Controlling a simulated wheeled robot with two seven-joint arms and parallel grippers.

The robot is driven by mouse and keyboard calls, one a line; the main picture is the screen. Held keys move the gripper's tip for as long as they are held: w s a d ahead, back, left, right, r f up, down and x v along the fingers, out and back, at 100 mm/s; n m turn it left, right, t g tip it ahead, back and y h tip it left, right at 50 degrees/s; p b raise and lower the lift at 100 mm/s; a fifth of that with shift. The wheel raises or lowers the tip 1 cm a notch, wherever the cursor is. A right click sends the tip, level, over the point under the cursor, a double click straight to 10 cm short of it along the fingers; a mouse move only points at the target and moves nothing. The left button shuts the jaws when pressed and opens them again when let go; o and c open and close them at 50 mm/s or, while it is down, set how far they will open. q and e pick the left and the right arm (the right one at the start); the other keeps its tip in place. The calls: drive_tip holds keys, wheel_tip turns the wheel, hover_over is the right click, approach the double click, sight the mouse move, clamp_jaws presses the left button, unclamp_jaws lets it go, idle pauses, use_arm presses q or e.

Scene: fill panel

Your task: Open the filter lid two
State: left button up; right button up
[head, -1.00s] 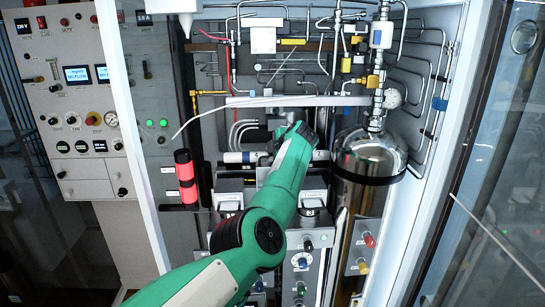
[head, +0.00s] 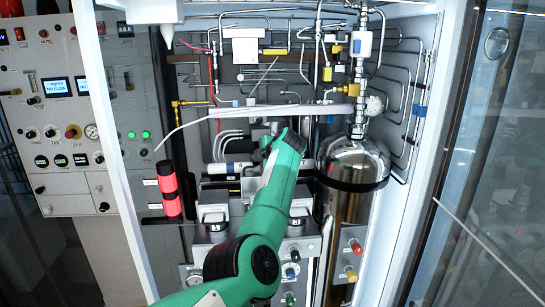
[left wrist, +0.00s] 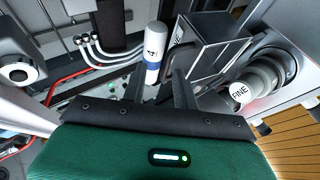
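I cannot tell which is filter lid two. In the left wrist view, a round silver fitting marked "FINE" (left wrist: 262,82) is at the right, and a dark-centred round cap (left wrist: 20,70) is at the far left. My left gripper (left wrist: 158,78) has two dark fingers spread apart, with nothing visibly held. Its fingers are hidden in the head view, behind my green arm. My right gripper is not in view.
A white cylinder with a blue band (left wrist: 153,52) lies beyond the fingers. A shiny steel tank (head: 352,165) stands right of my arm. Thin pipes and a red-black cylinder (head: 168,188) are around. The white cabinet frame (head: 422,150) bounds the right side.

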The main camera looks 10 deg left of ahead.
use_arm(q)
drive_tip(key=b+v, duration=0.6)
drive_tip(key=v, duration=0.5)
drive_tip(key=shift+s+d+r, duration=0.2)
